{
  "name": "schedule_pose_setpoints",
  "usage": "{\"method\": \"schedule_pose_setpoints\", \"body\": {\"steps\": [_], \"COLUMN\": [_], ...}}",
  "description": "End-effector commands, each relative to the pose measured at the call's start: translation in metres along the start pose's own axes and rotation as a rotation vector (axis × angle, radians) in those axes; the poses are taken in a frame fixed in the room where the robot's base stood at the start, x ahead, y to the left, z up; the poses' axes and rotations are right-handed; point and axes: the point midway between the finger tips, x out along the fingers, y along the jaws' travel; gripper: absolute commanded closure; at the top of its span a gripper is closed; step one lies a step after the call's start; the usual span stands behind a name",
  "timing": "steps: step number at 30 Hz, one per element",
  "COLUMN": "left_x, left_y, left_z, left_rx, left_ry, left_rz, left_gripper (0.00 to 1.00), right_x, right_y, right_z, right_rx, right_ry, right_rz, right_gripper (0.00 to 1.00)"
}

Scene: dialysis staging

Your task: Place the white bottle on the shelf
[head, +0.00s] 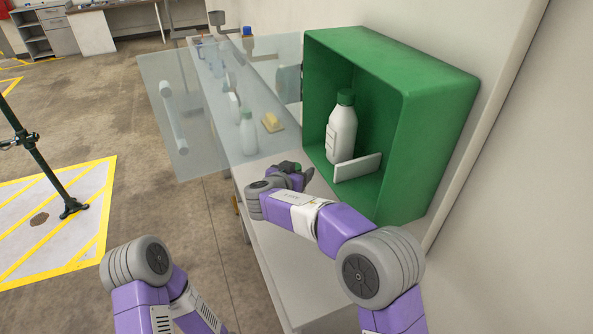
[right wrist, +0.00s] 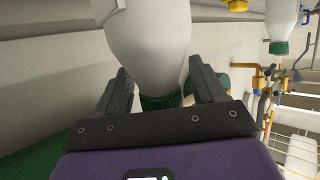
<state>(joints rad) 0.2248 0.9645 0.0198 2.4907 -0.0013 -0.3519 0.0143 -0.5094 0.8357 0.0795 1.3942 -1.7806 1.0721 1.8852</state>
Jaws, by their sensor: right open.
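A white bottle with a green cap fills the middle of the right wrist view (right wrist: 152,42), which is upside down. My right gripper (right wrist: 165,90) is open, with its fingers on either side of the bottle's neck and cap. In the head view my right gripper (head: 298,175) is over the counter in front of the green box-shaped shelf (head: 438,120). Another white bottle with a green cap (head: 342,130) stands upright inside the shelf, beside a low white panel (head: 357,167). My left gripper is out of view.
A clear panel (head: 165,115) stands at the counter's left side. Behind clear panels are another white bottle (head: 249,137) and a yellow block (head: 272,122). The near counter (head: 290,275) is bare. A dark stand (head: 40,165) is on the floor at left.

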Motion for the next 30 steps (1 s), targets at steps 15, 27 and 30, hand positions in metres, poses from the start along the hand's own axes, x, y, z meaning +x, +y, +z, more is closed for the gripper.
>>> {"method": "schedule_pose_setpoints", "body": {"steps": [15,27,30], "left_x": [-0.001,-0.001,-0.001], "left_y": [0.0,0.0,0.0], "left_z": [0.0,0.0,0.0], "left_rx": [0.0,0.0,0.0], "left_ry": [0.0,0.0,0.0], "left_rz": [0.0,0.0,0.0], "left_gripper": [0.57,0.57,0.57], "right_x": [-0.086,-0.121,-0.121], "right_y": [-0.001,0.0,0.0], "right_z": [-0.002,-0.002,-0.001], "right_rx": [-0.001,0.0,0.0], "right_ry": [0.001,0.0,0.0], "right_rz": [-0.005,0.0,0.0], "right_gripper": [0.3,0.3,0.3]}}
